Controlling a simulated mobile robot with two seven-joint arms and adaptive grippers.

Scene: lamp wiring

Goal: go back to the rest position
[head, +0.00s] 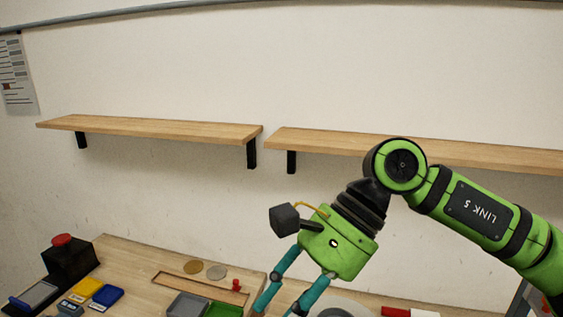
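My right gripper (279,308) hangs at the lower middle of the head view, on a green arm that comes in from the right. It points down and to the left over the wooden workbench (135,262). Its two teal fingers are apart, and I see nothing held between them. The ends of the fingers reach the bottom edge of the picture. My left gripper is not in view.
Two wooden shelves (150,128) (480,153) on the wall are empty; my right arm overlaps the right one. On the bench are a black box with a red button (68,258), blue and yellow items (106,295), discs (216,272), and grey and green trays (187,305).

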